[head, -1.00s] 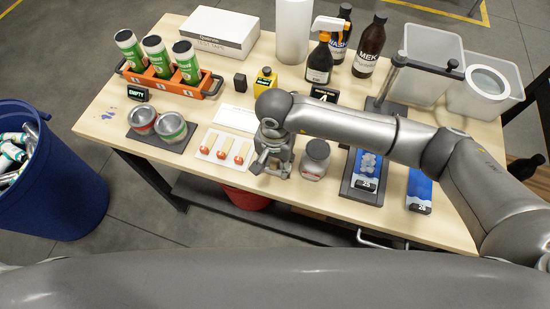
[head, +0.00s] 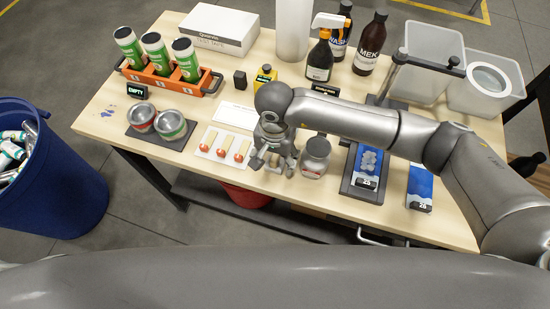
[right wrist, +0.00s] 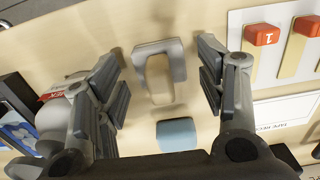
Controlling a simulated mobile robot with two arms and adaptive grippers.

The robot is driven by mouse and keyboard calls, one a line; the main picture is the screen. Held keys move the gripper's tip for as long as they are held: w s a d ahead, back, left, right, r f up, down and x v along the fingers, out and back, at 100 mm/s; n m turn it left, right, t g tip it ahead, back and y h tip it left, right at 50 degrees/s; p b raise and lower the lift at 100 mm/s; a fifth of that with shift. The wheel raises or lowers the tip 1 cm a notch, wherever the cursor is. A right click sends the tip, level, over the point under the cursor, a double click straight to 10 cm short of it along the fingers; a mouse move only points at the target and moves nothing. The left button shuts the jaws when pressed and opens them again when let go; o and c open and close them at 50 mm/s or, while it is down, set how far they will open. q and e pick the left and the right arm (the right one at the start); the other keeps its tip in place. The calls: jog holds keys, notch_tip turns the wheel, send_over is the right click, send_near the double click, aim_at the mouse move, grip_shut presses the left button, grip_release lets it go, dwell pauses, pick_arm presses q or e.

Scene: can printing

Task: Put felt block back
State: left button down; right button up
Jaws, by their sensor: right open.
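My right gripper (head: 273,162) is open above the front part of the table, between the white card of red-tipped strips (head: 224,146) and a lidded jar (head: 315,158). In the right wrist view its two spread fingers (right wrist: 164,92) have nothing clamped between them. A small pale blue block (right wrist: 177,134), which looks like the felt block, lies near the gripper's base in that view, partly hidden by the gripper body. A grey U-shaped piece (right wrist: 150,80) lies just beyond it, apart from it. Both are hidden by the gripper in the head view. My left gripper is not in view.
The jar (right wrist: 52,120) stands close beside one finger. Two blue printed plates (head: 419,190) lie to the right. Two round tins (head: 172,125), an orange rack (head: 200,88) of green cans and a spray bottle (head: 320,60) stand around. A blue bin (head: 60,190) is left of the table.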

aim_at(275, 156)
notch_tip(275, 156, up, 10)
jog(key=b, duration=0.3)
jog(key=shift+w+f+b, duration=0.1)
jog(key=shift+f+b, duration=0.05)
jog(key=shift+b, duration=0.15)
jog(key=shift+r, duration=0.7)
